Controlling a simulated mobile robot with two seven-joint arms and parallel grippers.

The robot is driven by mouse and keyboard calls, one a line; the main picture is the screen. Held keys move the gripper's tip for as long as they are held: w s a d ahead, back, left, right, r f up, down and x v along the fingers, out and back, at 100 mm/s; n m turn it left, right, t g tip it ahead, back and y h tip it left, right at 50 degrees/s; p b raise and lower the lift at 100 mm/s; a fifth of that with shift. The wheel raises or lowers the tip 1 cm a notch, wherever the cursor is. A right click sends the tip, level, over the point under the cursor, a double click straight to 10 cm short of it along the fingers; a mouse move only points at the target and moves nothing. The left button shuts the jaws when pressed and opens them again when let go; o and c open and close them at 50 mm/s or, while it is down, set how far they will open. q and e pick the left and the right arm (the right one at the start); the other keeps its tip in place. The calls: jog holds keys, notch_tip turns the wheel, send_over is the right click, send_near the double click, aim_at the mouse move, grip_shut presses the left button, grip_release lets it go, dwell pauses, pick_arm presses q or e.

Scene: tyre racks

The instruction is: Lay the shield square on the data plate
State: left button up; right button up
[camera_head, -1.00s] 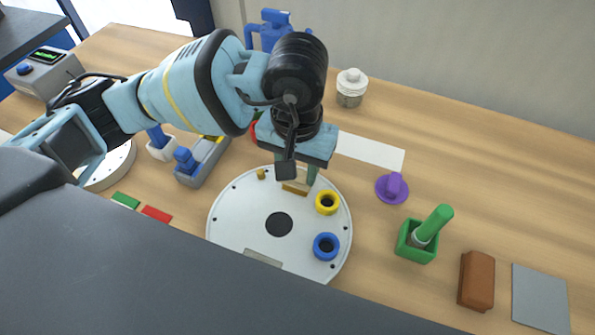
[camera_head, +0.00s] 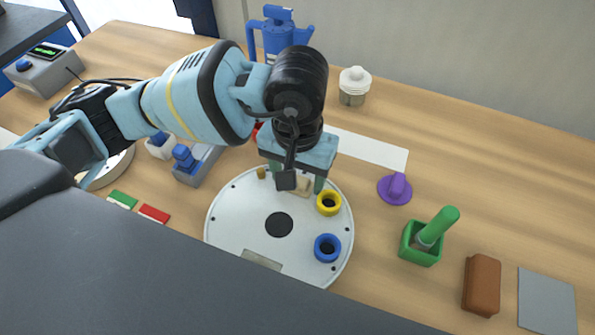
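A round pale disc (camera_head: 237,218) with a black centre lies on the bench. A flat grey-beige rectangle at its front edge (camera_head: 262,261) may be the data plate. My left gripper (camera_head: 298,186) points down over the disc's far part. A small tan piece (camera_head: 303,186) shows between its fingers, partly hidden by a black part of my wrist; whether the fingers touch it is unclear. I cannot tell which thing is the shield. My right gripper is not in view.
A yellow ring (camera_head: 329,203), a blue ring (camera_head: 327,248) and a small brass peg (camera_head: 261,173) stand on the disc. To the right are a purple knobbed piece (camera_head: 396,189), a green holder (camera_head: 421,247), a brown block (camera_head: 482,285) and a grey sheet (camera_head: 547,301).

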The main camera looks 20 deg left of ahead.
pick_arm(q)
jog(key=shift+r, duration=0.55)
notch_tip(320, 180, up, 11)
jog(key=shift+r, duration=0.15)
